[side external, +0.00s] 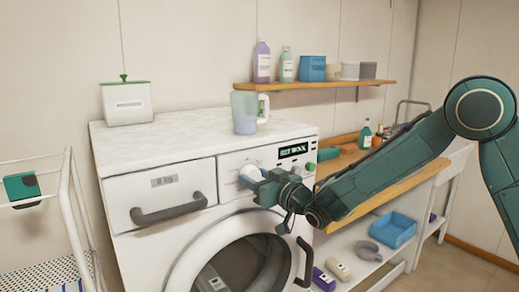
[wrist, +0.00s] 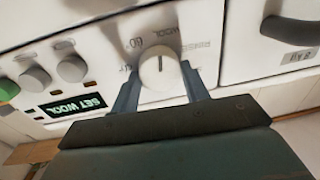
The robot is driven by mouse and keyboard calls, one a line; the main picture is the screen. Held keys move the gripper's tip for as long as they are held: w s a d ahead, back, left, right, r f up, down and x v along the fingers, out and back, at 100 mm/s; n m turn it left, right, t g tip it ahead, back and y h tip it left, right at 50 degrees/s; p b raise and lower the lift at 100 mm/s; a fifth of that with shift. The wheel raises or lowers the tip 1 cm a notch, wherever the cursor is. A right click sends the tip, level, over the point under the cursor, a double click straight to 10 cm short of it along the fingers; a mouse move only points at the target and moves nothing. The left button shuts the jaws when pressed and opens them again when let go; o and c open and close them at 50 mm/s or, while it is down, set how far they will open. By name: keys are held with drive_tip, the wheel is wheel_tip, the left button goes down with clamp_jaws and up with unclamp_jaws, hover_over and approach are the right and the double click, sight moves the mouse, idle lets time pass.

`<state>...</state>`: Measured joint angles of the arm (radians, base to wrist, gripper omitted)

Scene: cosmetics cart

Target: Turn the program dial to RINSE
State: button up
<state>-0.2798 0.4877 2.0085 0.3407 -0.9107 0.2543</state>
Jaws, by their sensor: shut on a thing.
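The program dial (wrist: 158,68) is a round white knob with a dark pointer line, on the washing machine's white front panel. It also shows in the side view (side external: 250,173), partly behind my gripper (side external: 262,183). My gripper (wrist: 161,80) is shut on the dial, one finger at each side. In the wrist view, which is turned over, the printed words around the dial include WOOL and 60; others are partly hidden or too small to read. The pointer line is near upright in that picture. The display (wrist: 77,107) appears to read SET WOOL.
Two smaller grey knobs (wrist: 71,68) and a green button (wrist: 8,89) sit beside the dial. The drawer with a grey handle (side external: 168,208) is left of the dial, the round door (side external: 196,262) below. A jug (side external: 245,112) stands on top.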

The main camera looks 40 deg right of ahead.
drive_tip(key=m, duration=0.6)
drive_tip(key=shift+f, duration=0.15)
drive_tip(key=m, duration=0.6)
drive_tip(key=shift+f+t+h, duration=0.1)
drive_tip(key=shift+t+h, duration=0.2)
drive_tip(key=shift+d, duration=0.1)
drive_tip(key=o, duration=1)
drive_tip(key=shift+s, duration=0.15)
drive_tip(key=shift+s+d+f, duration=0.1)
drive_tip(key=shift+s+f, duration=0.05)
drive_tip(key=shift+s, duration=2.1)
drive_tip(key=shift+s+f, duration=0.15)
drive_tip(key=shift+s, duration=2.05)
drive_tip(key=shift+s+d+f, duration=0.1)
drive_tip(key=shift+s+f, duration=0.05)
drive_tip(key=shift+s, duration=2.1)
drive_tip(key=shift+m, duration=0.3)
